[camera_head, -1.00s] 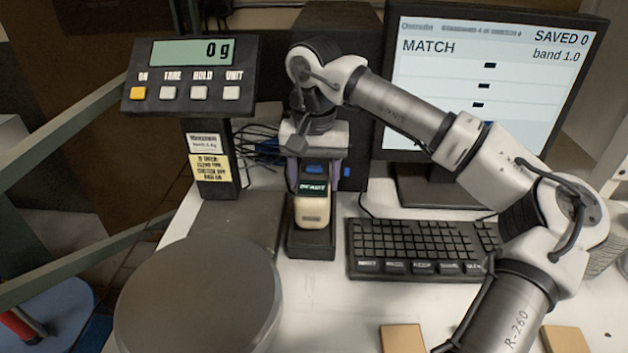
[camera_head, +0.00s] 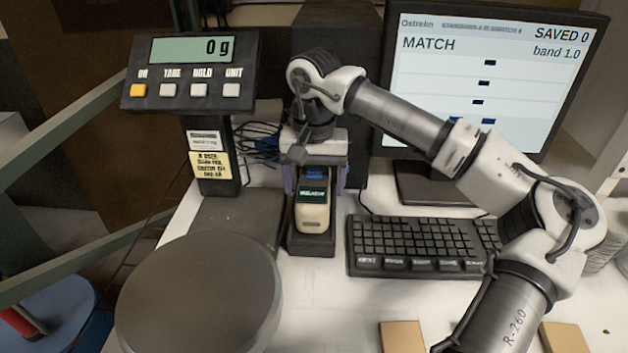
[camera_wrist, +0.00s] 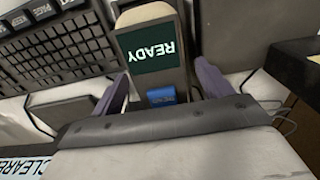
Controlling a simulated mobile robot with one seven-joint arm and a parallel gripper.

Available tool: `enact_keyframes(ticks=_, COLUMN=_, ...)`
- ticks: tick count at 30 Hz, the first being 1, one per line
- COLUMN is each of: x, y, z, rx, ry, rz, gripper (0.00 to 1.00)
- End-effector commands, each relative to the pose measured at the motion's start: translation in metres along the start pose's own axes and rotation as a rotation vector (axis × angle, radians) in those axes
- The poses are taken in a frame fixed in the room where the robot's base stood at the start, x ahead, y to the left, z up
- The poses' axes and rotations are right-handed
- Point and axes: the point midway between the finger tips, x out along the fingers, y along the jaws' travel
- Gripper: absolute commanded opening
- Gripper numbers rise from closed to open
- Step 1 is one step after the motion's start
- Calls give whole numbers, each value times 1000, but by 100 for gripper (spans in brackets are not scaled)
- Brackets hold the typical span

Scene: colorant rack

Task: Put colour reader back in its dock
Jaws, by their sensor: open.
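The colour reader (camera_head: 312,214) is a cream handheld device with a dark screen and a blue button. It sits in its black dock (camera_head: 311,245) between the scale and the keyboard. In the wrist view the reader (camera_wrist: 147,15) shows "READY" on its screen (camera_wrist: 151,46). My gripper (camera_head: 318,180) is just above and behind the reader's far end. Its purple fingers stand apart on either side of the reader, and in the wrist view the open gripper (camera_wrist: 163,88) shows gaps beside it. The seating under the reader is hidden.
A scale display (camera_head: 190,75) on a post and a round scale pan (camera_head: 200,295) stand at the left. A keyboard (camera_head: 420,243) lies close to the dock's right, with a monitor (camera_head: 487,75) behind it. Loose cables (camera_head: 257,145) lie behind the dock.

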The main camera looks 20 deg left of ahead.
Motion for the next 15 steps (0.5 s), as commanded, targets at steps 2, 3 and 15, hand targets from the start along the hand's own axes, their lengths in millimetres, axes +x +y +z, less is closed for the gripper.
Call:
enact_keyframes(ticks=2, x=-5, y=0, z=0, rx=1, ry=1, rz=0, gripper=78)
enact_keyframes(ticks=3, x=-9, y=0, z=0, rx=1, ry=2, rz=0, gripper=78)
enact_keyframes(ticks=15, x=-91, y=-1, z=0, rx=1, ry=3, rz=0, gripper=78)
